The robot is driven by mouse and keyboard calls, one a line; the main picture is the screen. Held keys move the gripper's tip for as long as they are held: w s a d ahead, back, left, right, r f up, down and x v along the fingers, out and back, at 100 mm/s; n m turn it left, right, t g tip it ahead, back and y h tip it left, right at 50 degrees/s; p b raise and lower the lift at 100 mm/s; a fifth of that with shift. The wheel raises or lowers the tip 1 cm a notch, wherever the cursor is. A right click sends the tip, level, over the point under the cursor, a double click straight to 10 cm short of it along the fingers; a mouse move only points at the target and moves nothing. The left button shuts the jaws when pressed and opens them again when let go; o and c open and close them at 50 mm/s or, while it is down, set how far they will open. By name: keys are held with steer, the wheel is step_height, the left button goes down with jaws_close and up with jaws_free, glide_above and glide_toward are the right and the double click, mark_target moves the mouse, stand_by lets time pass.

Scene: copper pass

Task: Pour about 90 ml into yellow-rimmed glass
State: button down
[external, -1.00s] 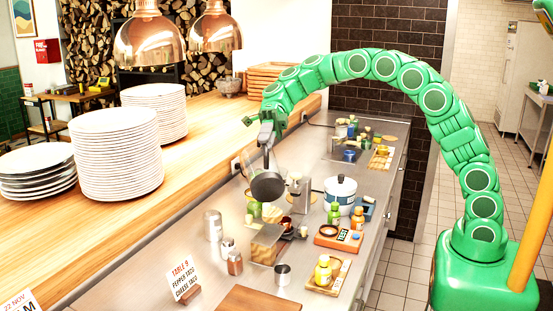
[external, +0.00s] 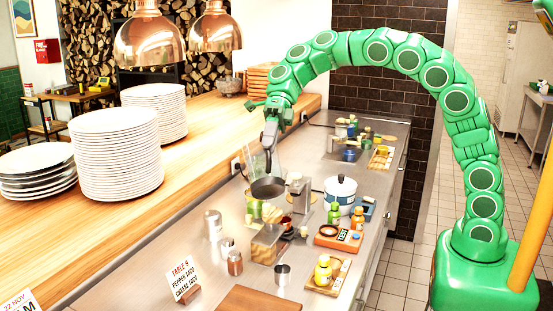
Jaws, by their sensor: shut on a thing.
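My gripper (external: 270,138) is above the steel counter, pointing down, shut on the upright handle of a dark round ladle-like vessel (external: 268,188). The vessel hangs roughly level, with its opening upward, over the crowded middle of the counter. What is inside it is too small to tell. A clear, see-through shape shows just beside the handle; I cannot tell what it is. I cannot pick out the yellow-rimmed glass for certain among the small items below and behind the vessel.
Stacked plates (external: 115,155) fill the wooden shelf; copper lamps (external: 150,38) hang above.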

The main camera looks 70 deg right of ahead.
steer(key=shift+s+a+f, duration=0.15)
steer(key=shift+a+f, duration=0.05)
steer(key=shift+f, duration=0.15)
stand_by(1.2)
